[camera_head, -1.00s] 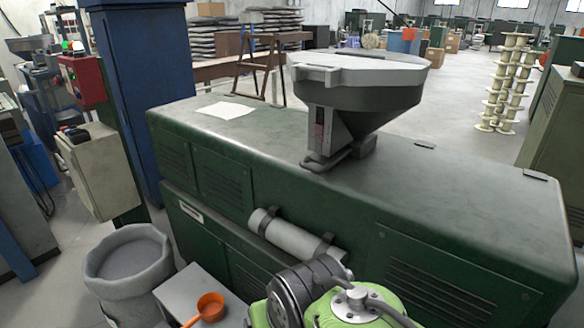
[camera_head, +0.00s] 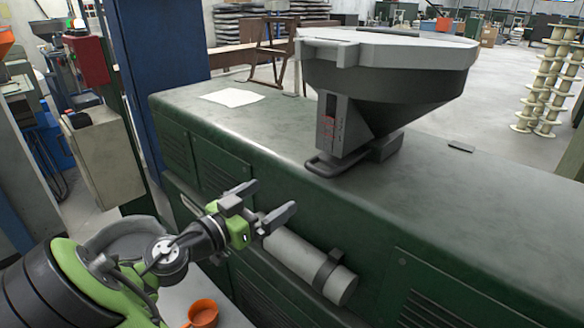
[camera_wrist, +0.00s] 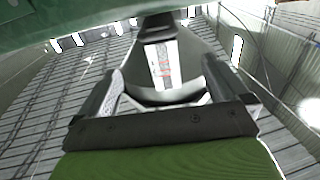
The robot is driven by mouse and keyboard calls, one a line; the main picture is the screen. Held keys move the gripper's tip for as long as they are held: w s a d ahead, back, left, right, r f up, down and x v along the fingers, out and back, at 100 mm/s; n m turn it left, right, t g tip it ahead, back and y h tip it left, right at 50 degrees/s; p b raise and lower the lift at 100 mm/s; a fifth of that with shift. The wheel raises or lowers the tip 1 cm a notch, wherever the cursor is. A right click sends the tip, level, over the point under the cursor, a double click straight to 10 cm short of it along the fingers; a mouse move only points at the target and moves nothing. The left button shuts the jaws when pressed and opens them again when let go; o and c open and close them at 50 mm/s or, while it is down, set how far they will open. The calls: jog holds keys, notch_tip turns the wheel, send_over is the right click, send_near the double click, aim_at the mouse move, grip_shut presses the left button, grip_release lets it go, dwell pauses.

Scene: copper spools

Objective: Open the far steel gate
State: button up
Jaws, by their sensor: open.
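A steel hopper (camera_head: 390,85) with a flat lid stands on the green machine cabinet. At its foot is a grey looped handle (camera_head: 335,166) beside a dark block; I take this to be the gate, and it looks pushed in, though I cannot be sure. My gripper (camera_head: 270,202) is open and empty in front of the cabinet, left of and below the handle. In the wrist view the open fingers (camera_wrist: 162,88) point toward the hopper's front plate (camera_wrist: 163,62) with red marks.
The green cabinet (camera_head: 235,135) fills the middle, with a paper sheet (camera_head: 231,97) on top. A pale cylinder (camera_head: 300,262) is strapped to its front, close to my gripper. An orange scoop (camera_head: 202,313) and a grey bin (camera_head: 125,235) lie below. A blue column (camera_head: 155,60) stands left.

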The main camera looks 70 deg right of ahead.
aim_at(314, 172)
jog(key=x, duration=1.5)
jog(key=shift+s+d, duration=0.15)
jog(key=shift+s, duration=0.25)
